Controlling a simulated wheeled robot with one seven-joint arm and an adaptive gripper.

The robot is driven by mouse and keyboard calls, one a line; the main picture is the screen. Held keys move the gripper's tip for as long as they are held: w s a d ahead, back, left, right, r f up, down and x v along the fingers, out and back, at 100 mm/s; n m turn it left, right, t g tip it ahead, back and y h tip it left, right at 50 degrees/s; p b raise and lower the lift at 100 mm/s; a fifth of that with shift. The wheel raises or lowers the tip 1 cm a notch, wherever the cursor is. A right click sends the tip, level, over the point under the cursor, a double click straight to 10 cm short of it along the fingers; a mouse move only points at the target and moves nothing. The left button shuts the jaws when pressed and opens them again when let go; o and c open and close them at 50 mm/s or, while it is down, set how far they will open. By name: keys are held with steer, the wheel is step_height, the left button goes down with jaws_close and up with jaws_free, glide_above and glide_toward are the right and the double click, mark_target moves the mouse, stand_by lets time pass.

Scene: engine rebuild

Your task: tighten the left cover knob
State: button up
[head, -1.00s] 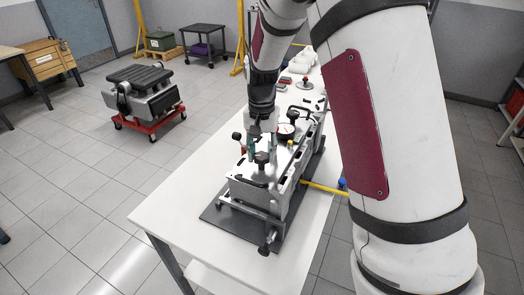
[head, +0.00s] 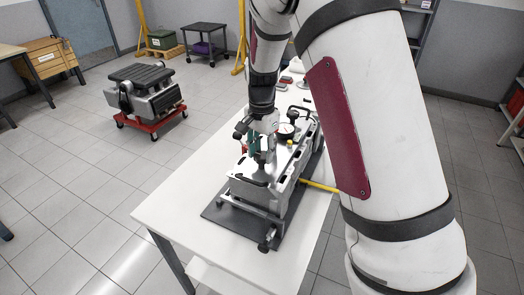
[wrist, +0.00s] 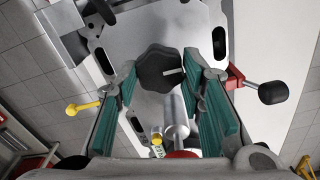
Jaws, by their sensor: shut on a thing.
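The dark lobed cover knob (wrist: 161,70) with a pale mark on top sits on the flat metal cover (wrist: 185,22). My gripper (wrist: 160,64) has its two green-padded fingers on either side of the knob, shut on it. In the head view my gripper (head: 259,150) points down at the near end of the grey engine block assembly (head: 252,190).
The assembly lies on a dark mat (head: 218,216) on a white table (head: 170,207). A yellow bar (head: 318,185) sticks out to its right. A red bracket with a black knob (wrist: 272,92) is right of the fingers in the wrist view.

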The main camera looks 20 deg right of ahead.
mark_target(262, 154)
steer(key=o, duration=1.1)
steer(key=shift+o, duration=0.2)
steer(key=shift+r, duration=0.1)
step_height(262, 154, up, 12)
steer(key=s+r+n+t+y, duration=0.1)
steer(key=s+r+n+t, duration=0.35)
steer(key=s+r, duration=0.75)
steer(key=s+f+n+t+h, duration=0.1)
steer(key=s+n, duration=0.6)
steer(key=s, duration=0.9)
steer(key=shift+s+a+f+n, duration=0.2)
steer(key=shift+f+n, duration=0.15)
steer(key=shift+f, duration=0.4)
